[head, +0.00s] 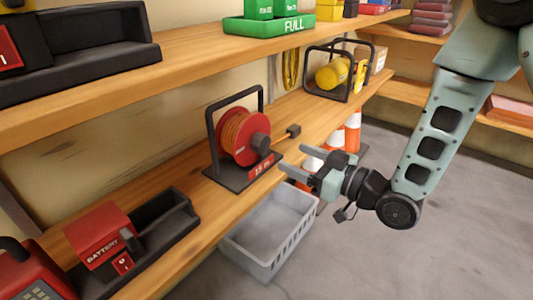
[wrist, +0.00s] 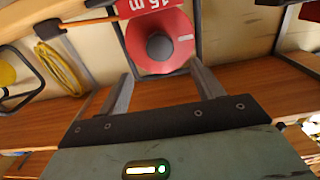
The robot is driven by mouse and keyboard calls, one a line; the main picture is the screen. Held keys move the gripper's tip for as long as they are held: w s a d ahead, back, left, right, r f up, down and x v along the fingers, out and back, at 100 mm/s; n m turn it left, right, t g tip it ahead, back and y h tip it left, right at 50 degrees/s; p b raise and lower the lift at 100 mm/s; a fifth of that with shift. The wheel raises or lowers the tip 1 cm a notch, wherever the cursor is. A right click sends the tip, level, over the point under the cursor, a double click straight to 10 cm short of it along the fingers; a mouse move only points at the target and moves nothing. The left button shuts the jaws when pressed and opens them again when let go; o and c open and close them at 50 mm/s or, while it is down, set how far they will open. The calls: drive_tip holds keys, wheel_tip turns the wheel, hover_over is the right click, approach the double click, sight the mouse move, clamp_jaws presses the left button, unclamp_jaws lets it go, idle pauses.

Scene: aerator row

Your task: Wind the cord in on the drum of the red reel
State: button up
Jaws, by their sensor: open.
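The red reel (head: 241,135) stands upright in a black frame on the lower wooden shelf, with orange cord on its drum. A "15 m" label is on its base. A dark round knob or hub (head: 260,145) shows on its near face. A short length of orange cord (head: 277,139) runs out to the right, ending in a dark plug (head: 293,131). My gripper (head: 291,161) is open and empty, in front and to the right of the reel, apart from it. In the wrist view the red reel (wrist: 172,45) appears upside down, beyond and between my open fingers (wrist: 165,95).
A yellow reel (head: 333,74) in a black frame stands farther right on the same shelf. A red battery unit (head: 100,235) sits in a black tray at left. A grey crate (head: 262,262) and traffic cones (head: 352,135) are below.

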sight(266, 144)
drive_tip(key=b+x, duration=0.1)
drive_tip(key=x, duration=0.8)
drive_tip(key=shift+w+a+r, duration=0.1)
drive_tip(key=shift+a, duration=0.05)
drive_tip(key=shift+c, duration=0.4)
drive_tip(key=c, duration=0.9)
